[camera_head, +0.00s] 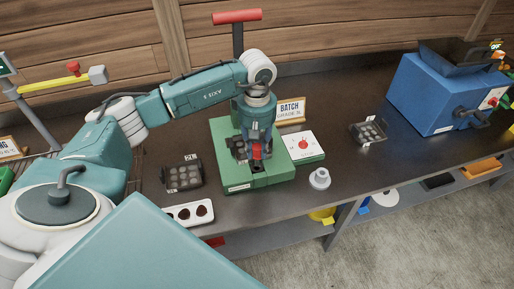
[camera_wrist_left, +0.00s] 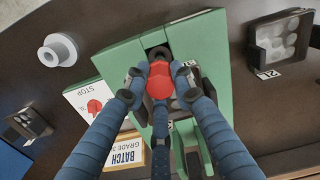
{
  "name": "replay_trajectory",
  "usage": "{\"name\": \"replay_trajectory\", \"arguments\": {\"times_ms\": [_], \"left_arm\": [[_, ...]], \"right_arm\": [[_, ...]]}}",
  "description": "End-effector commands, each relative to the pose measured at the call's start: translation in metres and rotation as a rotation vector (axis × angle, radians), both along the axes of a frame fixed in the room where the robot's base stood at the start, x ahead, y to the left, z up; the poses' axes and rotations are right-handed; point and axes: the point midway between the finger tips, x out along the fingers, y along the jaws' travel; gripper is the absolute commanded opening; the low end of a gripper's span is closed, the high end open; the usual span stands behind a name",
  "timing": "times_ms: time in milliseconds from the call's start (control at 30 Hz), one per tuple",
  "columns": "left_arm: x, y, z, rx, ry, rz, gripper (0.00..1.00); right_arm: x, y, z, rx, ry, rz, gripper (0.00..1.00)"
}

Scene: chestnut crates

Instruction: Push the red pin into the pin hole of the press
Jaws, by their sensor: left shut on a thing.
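The green press (camera_head: 268,182) stands on the dark bench in the middle of the head view, with a red-handled lever (camera_head: 237,17) rising behind it. My left gripper (camera_head: 258,153) points down over the press, its blue fingers closed around the red pin (camera_head: 257,149). In the left wrist view the red head of the pin (camera_wrist_left: 159,80) sits between the fingertips of the gripper (camera_wrist_left: 158,84), over the green press body (camera_wrist_left: 122,62). A dark opening (camera_wrist_left: 156,48) shows just beyond the pin. The pin's lower end is hidden, so I cannot tell whether it is in a hole.
A white card with a red button (camera_head: 302,145) and a BATCH sign (camera_head: 291,108) stand right of the press. A grey flanged part (camera_head: 320,179) and a small dark tray (camera_head: 369,132) lie farther right. A white three-hole tray (camera_head: 188,213) and another dark tray (camera_head: 182,175) are left.

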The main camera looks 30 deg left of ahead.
Motion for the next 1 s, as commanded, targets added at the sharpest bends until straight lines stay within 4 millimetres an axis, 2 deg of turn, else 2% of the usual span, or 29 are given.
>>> {"name": "replay_trajectory", "arguments": {"times_ms": [1000], "left_arm": [[0.0006,0.0004,-0.0012,0.0,-0.001,0.0,0.0]], "right_arm": [[-0.0001,0.0045,-0.0057,0.005,0.0,0.0,0.27]]}}
